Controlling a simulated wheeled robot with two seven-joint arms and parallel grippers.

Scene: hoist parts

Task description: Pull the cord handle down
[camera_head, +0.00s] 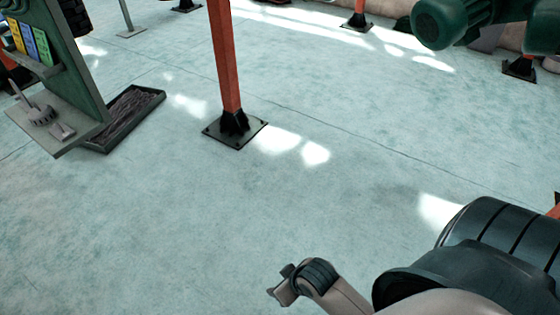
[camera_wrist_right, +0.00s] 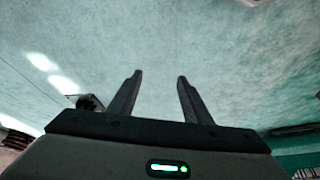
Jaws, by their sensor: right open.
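The cord handle does not show in either view. My right gripper (camera_head: 283,287) is at the bottom middle of the head view, above the bare floor. In the right wrist view its two dark fingers (camera_wrist_right: 158,92) stand apart with nothing between them, so it is open and empty. A dark green rounded machine body (camera_head: 445,22) hangs at the top right of the head view; I cannot tell if a cord belongs to it. My left gripper is not in view.
An orange post (camera_head: 225,60) stands on a dark base plate (camera_head: 235,130) left of centre. A workbench (camera_head: 60,125) with tools and coloured boxes is at the upper left, beside a dark tray (camera_head: 125,118). The pale green floor (camera_head: 200,230) is clear in the middle.

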